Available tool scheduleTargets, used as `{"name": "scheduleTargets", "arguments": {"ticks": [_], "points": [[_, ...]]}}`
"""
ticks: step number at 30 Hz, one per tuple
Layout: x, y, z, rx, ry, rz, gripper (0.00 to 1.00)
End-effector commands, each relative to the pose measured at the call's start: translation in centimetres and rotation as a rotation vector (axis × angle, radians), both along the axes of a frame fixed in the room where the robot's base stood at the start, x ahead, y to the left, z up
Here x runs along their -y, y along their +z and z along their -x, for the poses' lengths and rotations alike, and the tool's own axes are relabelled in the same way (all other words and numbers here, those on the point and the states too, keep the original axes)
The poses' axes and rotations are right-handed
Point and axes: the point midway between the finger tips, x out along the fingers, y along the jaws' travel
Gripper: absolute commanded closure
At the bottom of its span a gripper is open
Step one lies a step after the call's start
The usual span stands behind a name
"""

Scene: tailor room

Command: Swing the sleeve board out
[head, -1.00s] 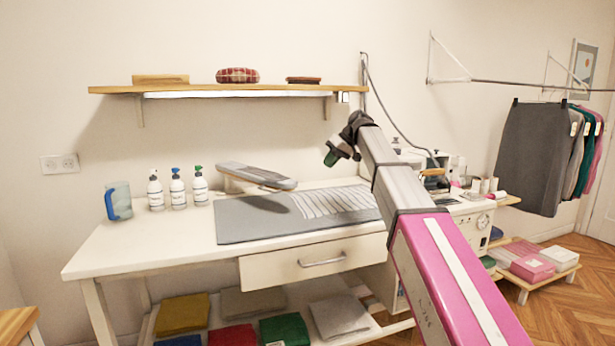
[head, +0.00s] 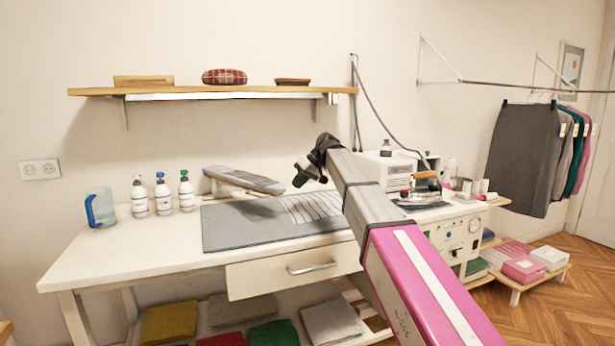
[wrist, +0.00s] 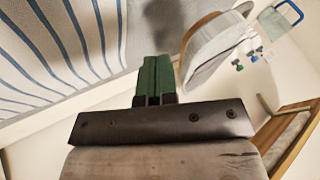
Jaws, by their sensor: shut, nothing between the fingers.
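The sleeve board (head: 244,180) is a narrow grey padded board on a low support at the back of the work table. Its rounded end points right, towards my gripper, and it overhangs the grey mat. In the wrist view the sleeve board (wrist: 218,45) shows upper right, with a pale cover and a wooden edge. My gripper (head: 299,181) is just right of the board's rounded end, apart from it in the head view. In the wrist view its green fingers (wrist: 154,68) are together and empty, near the wooden edge; contact cannot be told.
A grey pressing mat (head: 240,232) with striped cloth (head: 315,207) lies below my gripper. Several spray bottles (head: 162,195) and a blue-handled jug (head: 101,208) stand left. A shelf (head: 215,91) hangs above. A white machine (head: 455,240) with an iron stands right.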

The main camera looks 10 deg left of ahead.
Motion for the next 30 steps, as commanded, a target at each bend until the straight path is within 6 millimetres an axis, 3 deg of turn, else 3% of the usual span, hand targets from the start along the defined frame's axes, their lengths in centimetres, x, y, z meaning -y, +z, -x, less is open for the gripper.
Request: {"name": "scheduleTargets", "arguments": {"ticks": [6,20,23,30], "points": [[-1.5,0.0,1.4,0.000,-0.001,0.001,1.00],[-1.8,0.0,1.8,0.001,-0.005,0.001,1.00],[-2.3,0.0,3.0,0.001,-0.025,0.003,1.00],[-5.2,0.0,8.0,0.001,-0.146,0.003,1.00]]}}
